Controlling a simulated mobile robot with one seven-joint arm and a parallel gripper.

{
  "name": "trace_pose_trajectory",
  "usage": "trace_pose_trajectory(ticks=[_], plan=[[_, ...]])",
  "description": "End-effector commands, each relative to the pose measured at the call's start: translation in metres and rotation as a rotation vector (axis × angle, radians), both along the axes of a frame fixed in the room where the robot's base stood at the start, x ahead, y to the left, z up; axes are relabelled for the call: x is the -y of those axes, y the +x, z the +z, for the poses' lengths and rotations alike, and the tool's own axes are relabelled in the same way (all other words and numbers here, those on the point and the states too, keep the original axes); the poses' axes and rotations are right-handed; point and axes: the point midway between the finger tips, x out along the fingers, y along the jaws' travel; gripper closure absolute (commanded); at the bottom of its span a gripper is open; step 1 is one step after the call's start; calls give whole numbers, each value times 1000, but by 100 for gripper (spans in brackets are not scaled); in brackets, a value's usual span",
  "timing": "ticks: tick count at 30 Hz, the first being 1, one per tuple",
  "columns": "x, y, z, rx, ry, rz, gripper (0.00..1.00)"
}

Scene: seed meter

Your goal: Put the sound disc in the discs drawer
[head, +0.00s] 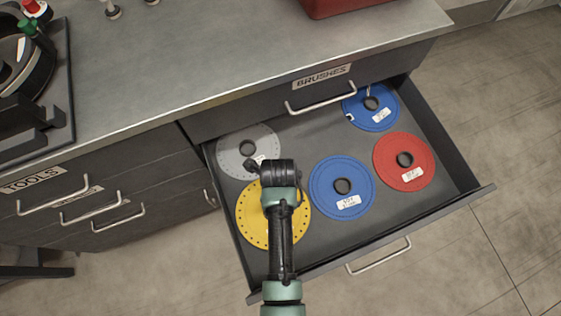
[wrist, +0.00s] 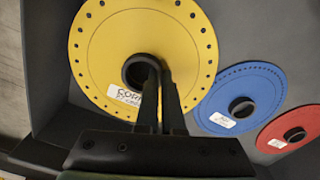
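The drawer (head: 318,258) below the BRUSHES drawer is pulled open, with several flat discs in view over its floor. The yellow disc (head: 262,228), labelled "CORN" in the wrist view (wrist: 180,45), is at the front left. My gripper (wrist: 160,72) is over it, with its narrow fingers close together at the dark central hub. I cannot tell whether they clamp the hub rim or whether the disc is raised. A grey disc (head: 232,158) is behind, two blue discs (head: 325,175) (head: 382,95) and a red disc (head: 420,155) to the right. The back blue disc has a pale mark at its left edge.
The BRUSHES drawer (head: 240,122) is shut, just above the open drawer's back. TOOLS and other drawers (head: 70,215) on the left are shut. The countertop (head: 200,55) bears a red box (head: 345,8) and black machinery (head: 25,75). Clear floor lies to the right.

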Motion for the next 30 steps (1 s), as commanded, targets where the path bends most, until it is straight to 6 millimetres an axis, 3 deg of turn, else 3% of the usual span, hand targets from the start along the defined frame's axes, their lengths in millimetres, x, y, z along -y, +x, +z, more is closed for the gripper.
trace_pose_trajectory(ticks=[9, 21, 27, 30], plan=[[0, 0, -39, -1, 1, 0, 100], [0, 0, -44, 1, 1, 1, 100], [0, 0, -44, 0, 0, 1, 66], [0, 0, -44, 0, 0, 1, 66]])
